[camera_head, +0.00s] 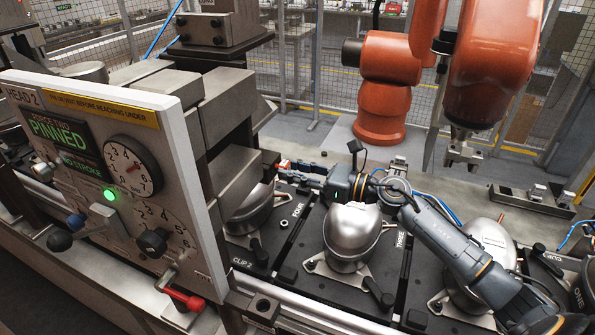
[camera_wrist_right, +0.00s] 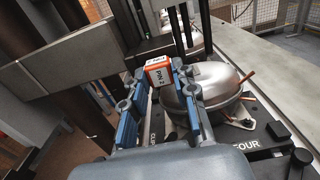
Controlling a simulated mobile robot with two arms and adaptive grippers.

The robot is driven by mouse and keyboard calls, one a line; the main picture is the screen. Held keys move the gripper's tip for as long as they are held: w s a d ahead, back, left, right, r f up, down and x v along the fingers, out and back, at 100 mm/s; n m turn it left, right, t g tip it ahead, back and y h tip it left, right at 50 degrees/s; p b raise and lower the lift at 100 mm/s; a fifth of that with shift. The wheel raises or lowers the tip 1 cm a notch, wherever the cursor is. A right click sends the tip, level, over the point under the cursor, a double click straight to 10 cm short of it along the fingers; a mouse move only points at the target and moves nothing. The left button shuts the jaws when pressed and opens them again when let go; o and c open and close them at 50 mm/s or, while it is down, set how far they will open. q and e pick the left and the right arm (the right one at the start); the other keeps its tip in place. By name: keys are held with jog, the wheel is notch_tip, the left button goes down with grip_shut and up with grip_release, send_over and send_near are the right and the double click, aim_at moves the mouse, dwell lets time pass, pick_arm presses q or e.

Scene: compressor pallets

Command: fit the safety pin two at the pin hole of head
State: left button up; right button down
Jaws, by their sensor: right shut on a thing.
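Safety pin two shows in the right wrist view as an orange and white block marked PIN 2 (camera_wrist_right: 158,74). My right gripper (camera_wrist_right: 155,88) is shut on it, with a blue-padded finger on each side. In the head view, the right gripper (camera_head: 290,168) reaches left to the side of the head's grey steel blocks (camera_head: 240,175), and a bit of orange shows at its tips. The pin's shaft and the pin hole are hidden. The HEAD 2 panel (camera_head: 90,150) has a lit green display reading PINNED. My left gripper is out of view.
Silver compressors (camera_head: 352,232) stand on dark pallets below my right arm, with another one (camera_wrist_right: 205,85) close beside the gripper. A red handle (camera_head: 185,298) sticks out under the panel. An orange robot arm (camera_head: 490,70) hangs at the back right, behind the conveyor.

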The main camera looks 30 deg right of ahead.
jog(key=shift+w+a+r, duration=0.1)
jog(key=shift+w+a, duration=0.15)
jog(key=c, duration=1)
grip_release()
jog(key=shift+s+d, duration=0.15)
jog(key=v, duration=1.1)
jog(key=shift+s+d, duration=0.2)
jog(key=shift+s, duration=0.15)
